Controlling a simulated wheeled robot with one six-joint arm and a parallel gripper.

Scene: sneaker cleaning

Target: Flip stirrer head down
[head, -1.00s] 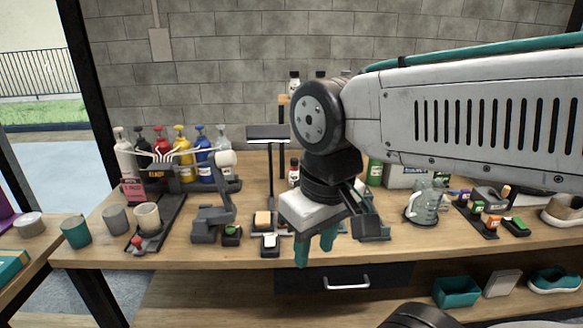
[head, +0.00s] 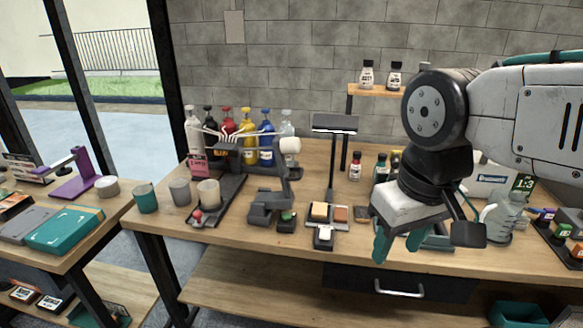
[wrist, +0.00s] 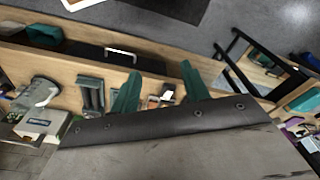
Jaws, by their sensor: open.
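The stirrer (head: 268,203) is a dark grey stand near the front of the wooden bench, left of my gripper. Its jointed arm rises up, and the pale rounded head (head: 290,146) sits at the top, raised well above the base. My gripper (head: 398,243) has teal fingers pointing down. It is open and empty, over the bench's front edge to the right of the stirrer and apart from it. The wrist view also shows both fingers spread (wrist: 160,90). I cannot make out the stirrer clearly there.
A block tray (head: 322,221) and a lamp-like stand (head: 334,124) lie between the stirrer and my gripper. Cups (head: 180,191) and colored pump bottles (head: 247,136) stand left and behind. A glass jug (head: 500,220) is on the right. A drawer handle (head: 398,290) is below.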

